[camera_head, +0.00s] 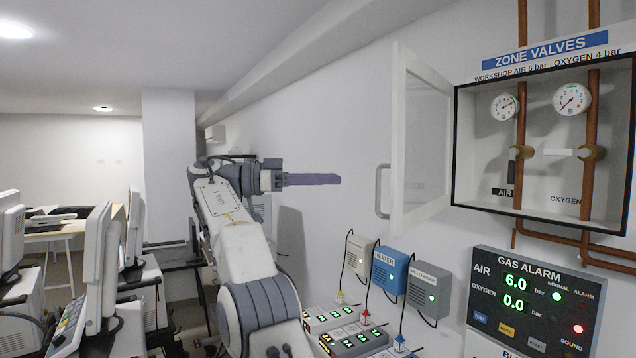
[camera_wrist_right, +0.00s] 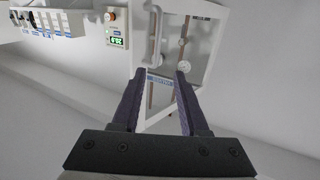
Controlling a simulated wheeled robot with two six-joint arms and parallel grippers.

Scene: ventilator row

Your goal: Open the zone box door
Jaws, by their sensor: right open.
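The zone box (camera_head: 540,150) is on the wall at the right, under a blue "ZONE VALVES" sign. Its glazed, white-framed door (camera_head: 398,130) stands swung out from the box at the left, leaving the front uncovered. The door's grey bar handle (camera_head: 382,192) is on its left edge. My right gripper (camera_head: 315,179) is left of the handle, apart from it, its fingers seen edge-on. In the right wrist view my right gripper (camera_wrist_right: 165,75) has its two dark fingers spread with nothing held, and the box shows beyond them, inverted. My left gripper is not in view.
Inside the box are two gauges (camera_head: 573,98), copper pipes and valve levers. Below are a gas alarm panel (camera_head: 535,305), a blue heater box (camera_head: 388,268) and grey wall boxes. Monitors (camera_head: 100,260) and desks stand at the left. Bare wall lies behind my right gripper.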

